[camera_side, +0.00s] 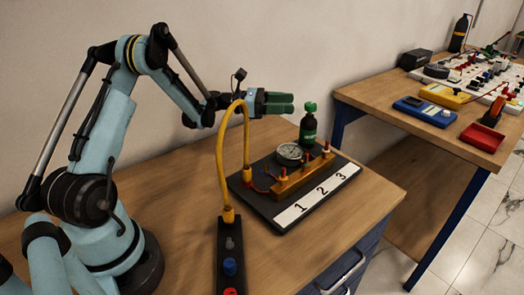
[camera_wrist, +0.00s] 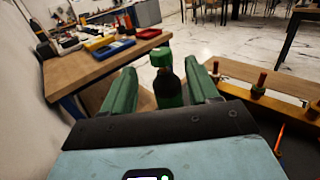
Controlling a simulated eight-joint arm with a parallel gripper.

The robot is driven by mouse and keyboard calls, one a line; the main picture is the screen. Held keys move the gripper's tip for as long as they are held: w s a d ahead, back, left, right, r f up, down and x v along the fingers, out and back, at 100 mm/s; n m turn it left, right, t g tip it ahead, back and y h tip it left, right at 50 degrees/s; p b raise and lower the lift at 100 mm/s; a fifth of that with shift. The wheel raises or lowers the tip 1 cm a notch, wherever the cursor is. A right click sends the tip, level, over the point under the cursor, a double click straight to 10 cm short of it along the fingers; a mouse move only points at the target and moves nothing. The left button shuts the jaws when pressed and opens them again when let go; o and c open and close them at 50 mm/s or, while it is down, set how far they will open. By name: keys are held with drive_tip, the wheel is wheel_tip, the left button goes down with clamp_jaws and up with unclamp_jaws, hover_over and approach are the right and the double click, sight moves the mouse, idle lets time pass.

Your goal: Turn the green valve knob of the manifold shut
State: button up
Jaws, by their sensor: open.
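A green knob (camera_side: 310,106) tops a dark bottle with a green band (camera_side: 308,128), upright at the back of the black board. My gripper (camera_side: 292,103) is open and level, just left of the knob in the side view. In the wrist view, the knob (camera_wrist: 160,57) and bottle (camera_wrist: 167,88) show between and beyond the two green fingers of my gripper (camera_wrist: 172,66); no contact is visible. The yellow manifold block (camera_side: 300,178) carries several reddish stems, and part of it (camera_wrist: 265,97) shows at right in the wrist view. I cannot tell how far the knob is turned.
A round gauge (camera_side: 289,153) sits beside the manifold on the black board (camera_side: 257,197), with a strip numbered 1, 2, 3. A yellow hose (camera_side: 219,160) arches up close to my wrist. A second table (camera_side: 370,95) with instruments stands at right, across a gap.

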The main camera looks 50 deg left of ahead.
drive_tip(key=shift+v, duration=2.25)
wheel_tip(320, 180, up, 19)
drive_tip(key=w+d+n+t+y, duration=0.2)
drive_tip(key=n+t+y, duration=0.4)
drive_tip(key=n+y, duration=1.55)
drive_tip(key=s+d+f+n+g+h, duration=0.4)
drive_tip(key=s+d+f+n+g, duration=0.2)
drive_tip(key=s+n, duration=0.4)
drive_tip(key=s+d+f+n+g+h, duration=0.5)
drive_tip(key=s+d+f+n, duration=0.3)
drive_tip(key=s+f+n, duration=0.3)
drive_tip(key=shift+f+n+g, duration=0.3)
drive_tip(key=shift+n+g, duration=0.4)
drive_tip(key=shift+n, duration=0.25)
